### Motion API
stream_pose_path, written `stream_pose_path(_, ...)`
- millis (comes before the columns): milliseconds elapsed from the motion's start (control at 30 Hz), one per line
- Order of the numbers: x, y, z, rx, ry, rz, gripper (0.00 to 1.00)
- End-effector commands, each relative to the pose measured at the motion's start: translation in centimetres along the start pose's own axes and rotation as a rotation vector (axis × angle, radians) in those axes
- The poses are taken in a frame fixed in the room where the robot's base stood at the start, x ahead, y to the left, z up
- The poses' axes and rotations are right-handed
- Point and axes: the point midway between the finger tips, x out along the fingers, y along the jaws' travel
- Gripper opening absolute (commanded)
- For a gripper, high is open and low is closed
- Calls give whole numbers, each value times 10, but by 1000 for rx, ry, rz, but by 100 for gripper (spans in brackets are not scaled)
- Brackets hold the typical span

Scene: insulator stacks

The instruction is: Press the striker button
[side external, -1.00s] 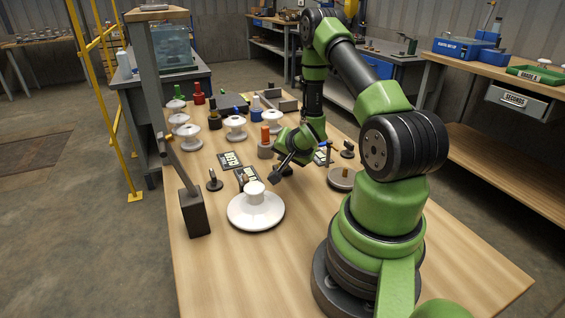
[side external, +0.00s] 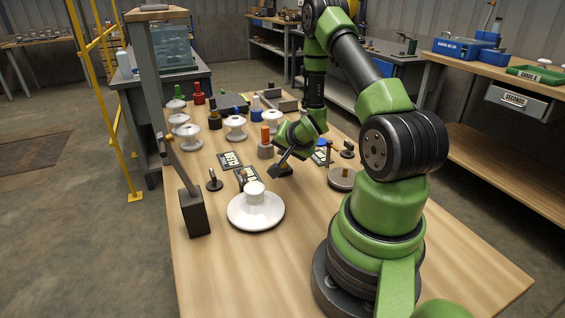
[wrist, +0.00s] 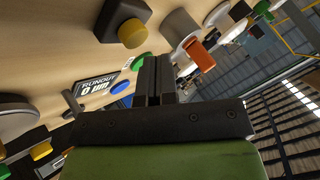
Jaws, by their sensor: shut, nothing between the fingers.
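My gripper (side external: 281,170) is low over the middle of the table, right of the small display cards and behind the large white insulator. In the wrist view its two dark fingers (wrist: 155,80) are together with nothing between them. A second yellow button (wrist: 40,150) is at lower left. I cannot tell which button is the striker's. A dark block with a tilted arm (side external: 193,212) stands at the table's left edge.
The white insulator (side external: 256,212) stands in front of my gripper. An orange-topped grey post (side external: 265,146) is close behind it. Display cards (side external: 230,159) lie to the left. Several white spools and coloured bottles stand farther back. The table's near front is bare.

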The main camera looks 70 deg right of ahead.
Motion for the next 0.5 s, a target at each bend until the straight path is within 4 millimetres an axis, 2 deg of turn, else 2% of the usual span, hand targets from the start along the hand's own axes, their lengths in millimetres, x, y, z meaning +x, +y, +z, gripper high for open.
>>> stream_pose_path(167,-2,-2,-2,0,2,-2,0)
stream_pose_path(500,-25,-19,-20,-1,5,-4,0)
